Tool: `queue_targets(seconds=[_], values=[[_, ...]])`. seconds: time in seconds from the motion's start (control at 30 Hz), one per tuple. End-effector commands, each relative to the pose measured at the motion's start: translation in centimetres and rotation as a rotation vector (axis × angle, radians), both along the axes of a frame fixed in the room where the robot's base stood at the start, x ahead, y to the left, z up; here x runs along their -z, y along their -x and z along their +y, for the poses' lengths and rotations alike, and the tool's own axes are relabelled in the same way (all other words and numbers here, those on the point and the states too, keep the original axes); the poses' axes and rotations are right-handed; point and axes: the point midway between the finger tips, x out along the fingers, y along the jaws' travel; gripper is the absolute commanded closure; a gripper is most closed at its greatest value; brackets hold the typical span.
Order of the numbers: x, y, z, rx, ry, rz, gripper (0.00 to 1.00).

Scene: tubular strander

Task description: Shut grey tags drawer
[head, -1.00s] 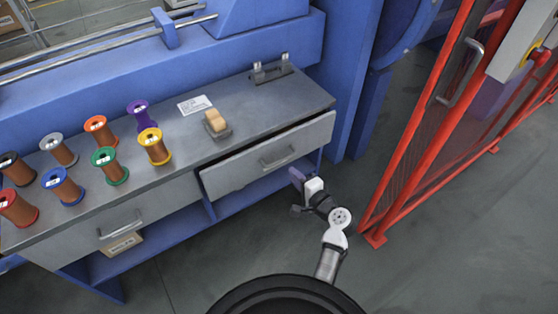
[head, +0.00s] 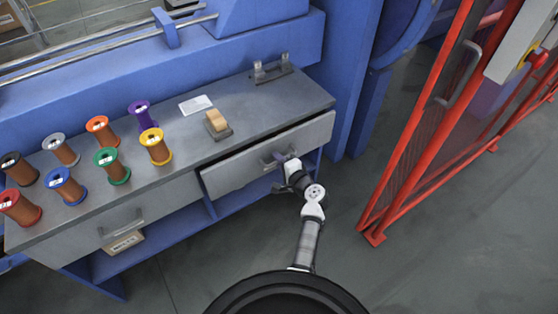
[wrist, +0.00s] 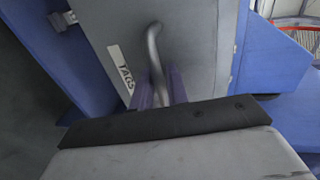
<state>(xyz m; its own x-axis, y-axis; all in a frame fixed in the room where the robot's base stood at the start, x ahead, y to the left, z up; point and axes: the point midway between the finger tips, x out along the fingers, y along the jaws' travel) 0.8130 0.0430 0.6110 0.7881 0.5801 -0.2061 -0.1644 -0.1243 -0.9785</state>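The grey tags drawer (head: 235,172) is the right drawer under the grey bench top and stands partly open, with a dark gap along its top edge. Its front carries a white TAGS label (wrist: 121,75) in the wrist view. My gripper (head: 277,161) is at the drawer's bar handle (wrist: 155,50). In the wrist view its two purple fingers (wrist: 161,88) stand close on both sides of the bar and appear shut on it. The finger contact is partly hidden by the gripper body.
Several coloured spools (head: 111,166) stand on the left of the bench. A sponge-like block on a dark base (head: 217,123), a white card (head: 196,104) and a metal bracket (head: 271,69) are also on top. A red mesh fence (head: 420,130) stands at right.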

Motion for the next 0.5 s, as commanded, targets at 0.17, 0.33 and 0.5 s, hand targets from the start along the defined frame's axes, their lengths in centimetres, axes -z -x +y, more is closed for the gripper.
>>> queue_targets(seconds=[0.17, 0.33, 0.5], values=[[-0.01, 0.02, -0.03, 0.0, 0.0, 0.0, 1.0], [-0.01, 0.03, -0.03, 0.0, 0.0, 0.0, 1.0], [0.13, -0.65, 0.47, -0.001, -0.001, -0.001, 1.0]])
